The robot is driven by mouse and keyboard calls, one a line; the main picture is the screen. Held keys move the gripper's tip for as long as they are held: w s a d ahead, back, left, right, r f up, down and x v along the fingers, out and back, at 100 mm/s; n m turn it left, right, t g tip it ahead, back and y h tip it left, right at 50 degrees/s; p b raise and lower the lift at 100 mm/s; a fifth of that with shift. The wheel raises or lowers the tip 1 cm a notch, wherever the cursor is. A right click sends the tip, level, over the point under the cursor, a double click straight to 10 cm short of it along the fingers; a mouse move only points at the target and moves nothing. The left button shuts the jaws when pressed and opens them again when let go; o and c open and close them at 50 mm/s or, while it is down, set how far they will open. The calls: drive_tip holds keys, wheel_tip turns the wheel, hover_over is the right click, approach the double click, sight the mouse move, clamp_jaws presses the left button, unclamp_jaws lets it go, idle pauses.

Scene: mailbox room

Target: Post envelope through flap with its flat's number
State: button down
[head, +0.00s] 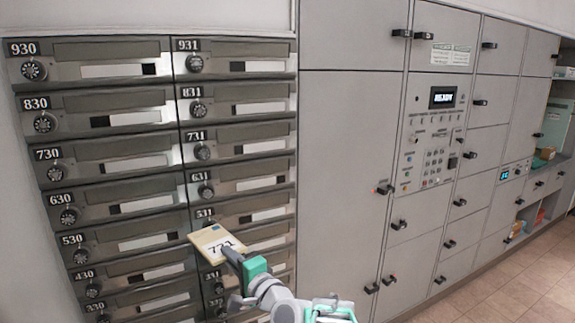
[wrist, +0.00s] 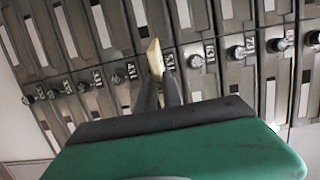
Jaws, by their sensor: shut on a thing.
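A cream envelope (head: 211,236) is held in my gripper (head: 232,257), which is shut on its near edge. Its printed number looks like 731 or 771; I cannot tell the middle digit. The envelope is in front of the right column, just below the 531 label, and covers part of the boxes there. The flap of box 731 (head: 243,132) is in the same column, higher up, and looks closed. In the wrist view the envelope (wrist: 155,57) shows nearly edge-on between the fingertips (wrist: 160,88). I cannot tell whether it touches the boxes.
The left column of mailboxes (head: 105,152) runs from 930 down to 330, each with a round dial that sticks out. Grey parcel lockers (head: 345,150) with black handles and a keypad panel (head: 432,140) stand to the right. Tiled floor (head: 510,280) is clear at lower right.

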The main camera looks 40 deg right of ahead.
drive_tip(key=s+d+r+m+h, duration=0.15)
drive_tip(key=d+r, duration=0.25)
drive_tip(key=r, duration=0.5)
drive_tip(key=s+d+r+h, duration=0.1)
drive_tip(key=s+d+r, duration=0.1)
drive_tip(key=d+r, duration=0.5)
drive_tip(key=s+d+r+m+h, duration=0.1)
drive_tip(key=s+d+r+h, duration=0.1)
drive_tip(key=r, duration=0.9)
drive_tip(key=w+d+f+p, duration=0.2)
drive_tip(key=w+d+p, duration=0.1)
drive_tip(key=w, duration=0.6)
drive_tip(key=shift+d+g, duration=0.3)
drive_tip(key=shift+d, duration=0.25)
drive_tip(key=shift+y, duration=0.25)
drive_tip(key=shift+p, duration=0.3)
